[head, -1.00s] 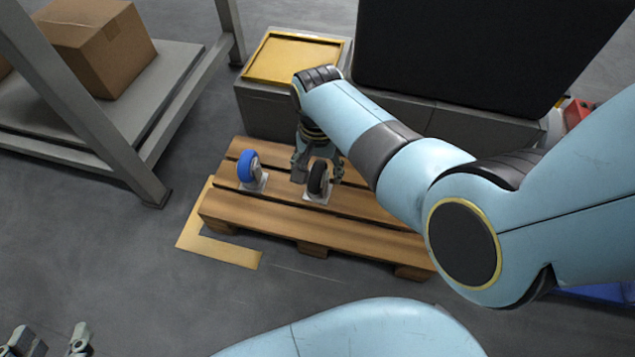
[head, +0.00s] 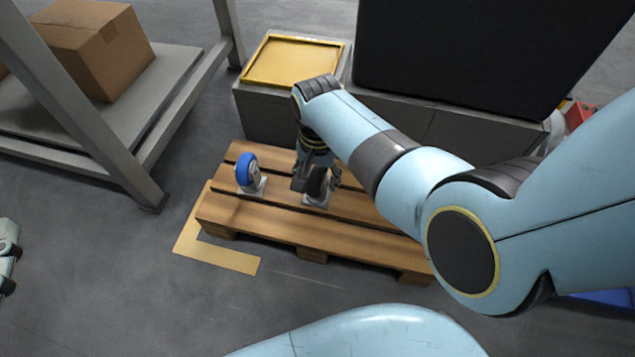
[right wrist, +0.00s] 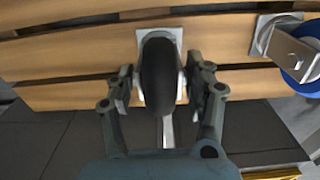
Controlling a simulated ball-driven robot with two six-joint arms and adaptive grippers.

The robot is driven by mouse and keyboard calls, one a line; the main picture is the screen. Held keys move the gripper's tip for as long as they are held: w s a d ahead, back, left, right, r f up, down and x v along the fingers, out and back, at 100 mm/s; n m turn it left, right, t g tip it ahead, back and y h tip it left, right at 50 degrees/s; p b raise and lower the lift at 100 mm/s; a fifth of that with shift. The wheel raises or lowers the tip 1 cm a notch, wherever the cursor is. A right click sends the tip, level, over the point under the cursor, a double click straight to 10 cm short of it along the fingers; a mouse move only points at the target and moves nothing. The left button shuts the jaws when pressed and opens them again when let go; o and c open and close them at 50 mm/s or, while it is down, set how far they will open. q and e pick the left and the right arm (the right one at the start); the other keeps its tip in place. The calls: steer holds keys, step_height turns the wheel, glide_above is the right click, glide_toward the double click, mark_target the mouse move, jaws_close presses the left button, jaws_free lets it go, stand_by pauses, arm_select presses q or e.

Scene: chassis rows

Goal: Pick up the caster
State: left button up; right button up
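A caster with a black wheel (right wrist: 158,75) and a pale square plate stands wheel up on the wooden pallet (head: 330,231). In the head view its plate (head: 316,199) shows below my right gripper (head: 318,184), which hides much of the wheel. In the right wrist view the right gripper (right wrist: 163,88) is open, with one finger on each side of the wheel and narrow gaps visible. A second caster with a blue wheel (head: 246,171) stands on the pallet to the left; it also shows in the right wrist view (right wrist: 304,62). A part of my left gripper (head: 8,256) shows at the left edge, mostly cut off.
A grey block with a yellow-topped tray (head: 293,62) stands behind the pallet, beside a large black box (head: 465,50). A metal rack (head: 150,95) with a cardboard box (head: 90,45) is at the left. Yellow floor marking (head: 215,255) lies at the pallet's near left corner.

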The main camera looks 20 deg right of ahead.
jaws_close()
steer(key=shift+r, duration=0.1)
stand_by(0.3)
